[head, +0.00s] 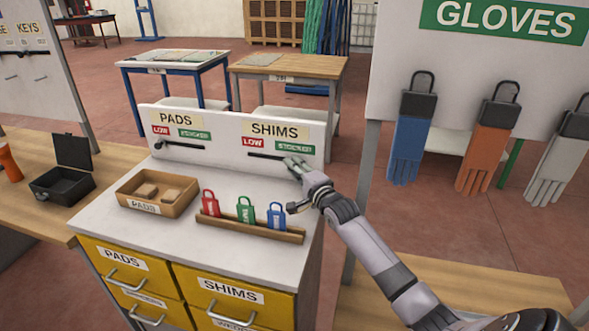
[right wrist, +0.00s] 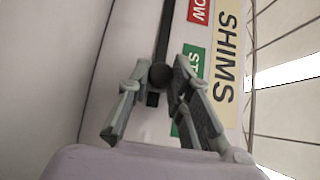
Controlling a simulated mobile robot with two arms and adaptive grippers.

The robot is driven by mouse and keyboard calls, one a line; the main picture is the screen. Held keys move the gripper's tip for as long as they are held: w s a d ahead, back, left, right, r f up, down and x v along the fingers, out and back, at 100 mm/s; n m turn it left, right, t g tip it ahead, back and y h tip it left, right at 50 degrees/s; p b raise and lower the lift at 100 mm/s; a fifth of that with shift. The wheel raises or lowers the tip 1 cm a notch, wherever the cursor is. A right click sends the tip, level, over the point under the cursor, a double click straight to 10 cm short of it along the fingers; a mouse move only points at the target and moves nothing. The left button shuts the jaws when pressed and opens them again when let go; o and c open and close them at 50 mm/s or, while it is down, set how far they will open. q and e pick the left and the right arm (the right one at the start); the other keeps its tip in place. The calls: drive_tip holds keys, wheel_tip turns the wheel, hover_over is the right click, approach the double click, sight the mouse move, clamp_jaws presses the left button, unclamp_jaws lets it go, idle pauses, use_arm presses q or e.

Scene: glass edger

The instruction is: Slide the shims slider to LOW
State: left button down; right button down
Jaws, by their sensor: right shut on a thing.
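The shims slider is a dark slot (head: 262,156) in the white panel under the SHIMS sign (head: 274,130), with a red LOW label (head: 253,142) at left and a green STOCKED label (head: 295,147) at right. My right gripper (head: 293,164) is at the slot's right end, on the STOCKED side, and hides the knob in the head view. In the right wrist view the round dark knob (right wrist: 161,75) sits between the fingertips of my right gripper (right wrist: 160,77), beside the STOCKED label. The gripper is shut on it. My left gripper is not in view.
The pads slider (head: 180,147) is on the same panel to the left. On the counter (head: 185,230) below are a PADS tray (head: 157,207) and a wooden rack (head: 250,231) with red, green and blue padlock-shaped tags, close under my right wrist. Gloves hang at right.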

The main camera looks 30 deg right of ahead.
drive_tip(key=w+a, duration=0.2)
drive_tip(key=shift+w+a, duration=0.2)
drive_tip(key=shift+w, duration=0.2)
drive_tip(key=shift+w+a, duration=0.35)
drive_tip(key=shift+d, duration=0.1)
drive_tip(key=c, duration=1.4)
unclamp_jaws()
drive_tip(key=shift+s, duration=0.1)
